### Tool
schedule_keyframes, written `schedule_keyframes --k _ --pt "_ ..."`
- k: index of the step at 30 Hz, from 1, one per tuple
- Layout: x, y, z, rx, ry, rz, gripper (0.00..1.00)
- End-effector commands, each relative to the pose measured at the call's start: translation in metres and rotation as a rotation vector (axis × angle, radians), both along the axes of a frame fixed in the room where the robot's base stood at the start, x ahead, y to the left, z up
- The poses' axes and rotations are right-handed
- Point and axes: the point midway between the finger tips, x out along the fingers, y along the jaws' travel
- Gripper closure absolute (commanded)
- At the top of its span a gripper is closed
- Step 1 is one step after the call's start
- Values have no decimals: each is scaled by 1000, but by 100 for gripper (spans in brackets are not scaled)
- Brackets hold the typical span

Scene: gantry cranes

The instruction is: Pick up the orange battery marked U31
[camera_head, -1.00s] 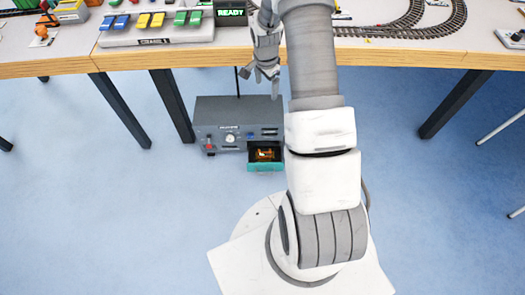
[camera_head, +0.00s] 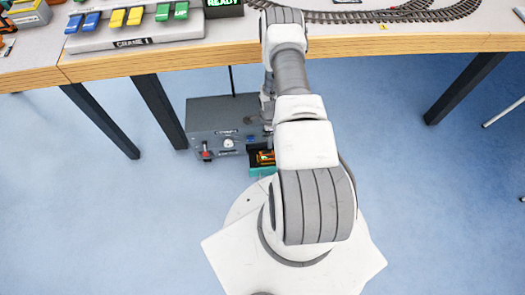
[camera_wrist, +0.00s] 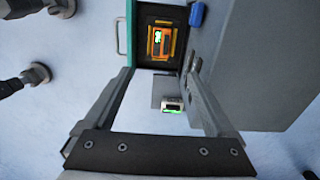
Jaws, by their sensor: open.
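An orange battery (camera_wrist: 160,43) lies in the open teal-edged drawer of a grey box under the table, in the wrist view. Its marking is too small to read. In the head view the battery (camera_head: 266,157) shows partly beside my arm. My gripper (camera_wrist: 160,72) is open and empty, its two fingers reaching toward the drawer (camera_wrist: 132,50), with the battery seen beyond and between the fingertips. In the head view my gripper is mostly hidden behind my arm.
The grey box (camera_head: 215,115) stands on the blue floor under the table edge (camera_head: 400,45). A blue object (camera_wrist: 196,14) sits beside the drawer. A small white-and-dark object (camera_wrist: 173,105) shows between the fingers. Table legs (camera_head: 160,110) stand left of the box.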

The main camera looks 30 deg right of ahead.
Motion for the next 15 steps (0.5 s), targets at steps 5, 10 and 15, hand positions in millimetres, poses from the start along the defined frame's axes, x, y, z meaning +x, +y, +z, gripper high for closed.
schedule_keyframes --k 5,10,15 --pt "-3 0 -15 2 2 -12 10" --pt "-4 0 -50 2 2 -10 10" --pt "-3 1 -87 3 1 -11 10"
